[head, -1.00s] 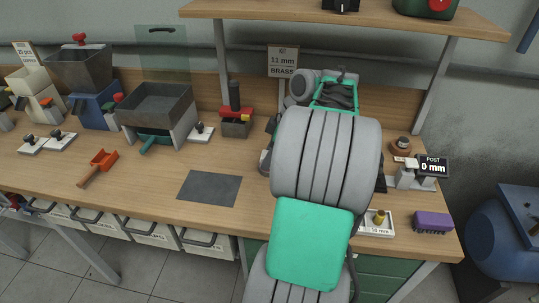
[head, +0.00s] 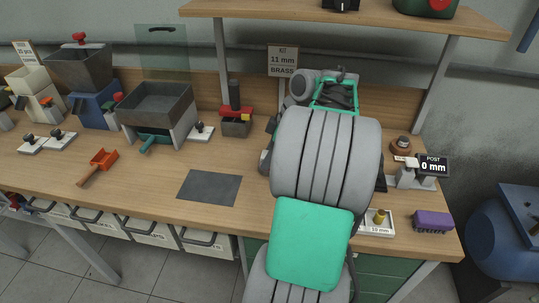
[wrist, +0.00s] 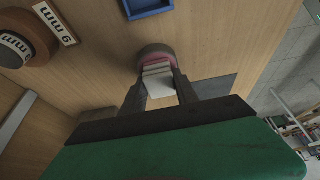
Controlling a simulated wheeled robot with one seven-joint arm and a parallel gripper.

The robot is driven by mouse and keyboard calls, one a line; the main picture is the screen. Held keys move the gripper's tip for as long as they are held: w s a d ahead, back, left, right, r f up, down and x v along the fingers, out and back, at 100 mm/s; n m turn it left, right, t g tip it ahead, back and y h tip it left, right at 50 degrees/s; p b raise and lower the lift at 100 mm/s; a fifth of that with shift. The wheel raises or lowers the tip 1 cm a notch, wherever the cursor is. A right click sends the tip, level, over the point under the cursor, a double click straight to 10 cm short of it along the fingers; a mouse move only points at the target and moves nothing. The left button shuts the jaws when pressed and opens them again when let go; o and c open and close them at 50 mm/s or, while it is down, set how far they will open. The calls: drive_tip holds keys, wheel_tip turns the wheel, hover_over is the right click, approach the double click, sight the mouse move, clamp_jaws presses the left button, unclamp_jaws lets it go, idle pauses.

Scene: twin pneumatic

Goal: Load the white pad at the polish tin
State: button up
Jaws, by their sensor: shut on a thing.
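In the wrist view my gripper (wrist: 160,82) is shut on the white pad (wrist: 158,91), a small pale block between the two dark fingers. The polish tin (wrist: 154,51), round and dark-rimmed with a pinkish inside, lies just beyond the fingertips. The pad's far end overlaps the tin's opening in this view. I cannot tell whether it touches the polish or hangs just above it. In the head view my own arm hides the gripper, the pad and the tin.
A blue tray (wrist: 147,7) lies beyond the tin, and round labelled pieces (wrist: 22,48) lie left. In the head view a dark mat (head: 209,187), a red scoop (head: 98,166) and a purple brush (head: 432,221) lie on the bench (head: 150,195).

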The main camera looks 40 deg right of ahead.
wheel_tip(320, 180, up, 7)
drive_tip(key=p, duration=0.6)
drive_tip(key=shift+p, duration=0.3)
idle(0.4)
